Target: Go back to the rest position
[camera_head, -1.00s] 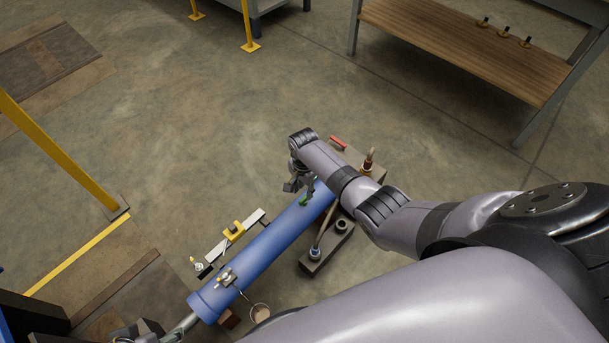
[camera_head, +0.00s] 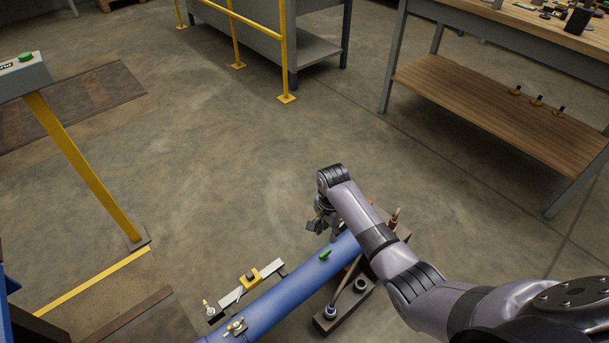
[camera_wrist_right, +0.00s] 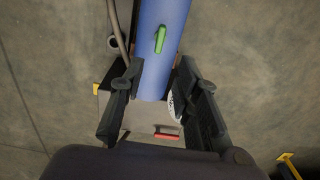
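My right gripper (camera_head: 320,226) hangs over the far end of a blue cylinder (camera_head: 285,303) in the head view. In the right wrist view its two fingers (camera_wrist_right: 157,80) are spread apart with nothing held between them. The end of the blue cylinder (camera_wrist_right: 160,75) shows between and beyond the fingers, with a green piece (camera_wrist_right: 160,39) on its top. That green piece also shows in the head view (camera_head: 325,254), just below the gripper. I cannot tell whether the fingers touch the cylinder. My left gripper is not in view.
A strip with a yellow block (camera_head: 250,279) lies beside the cylinder. A dark block with fittings (camera_head: 345,308) stands on its right. A small red piece (camera_wrist_right: 167,136) is near the cylinder's end. A wooden bench shelf (camera_head: 490,112) and yellow rails (camera_head: 284,50) stand farther off. Open floor lies between.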

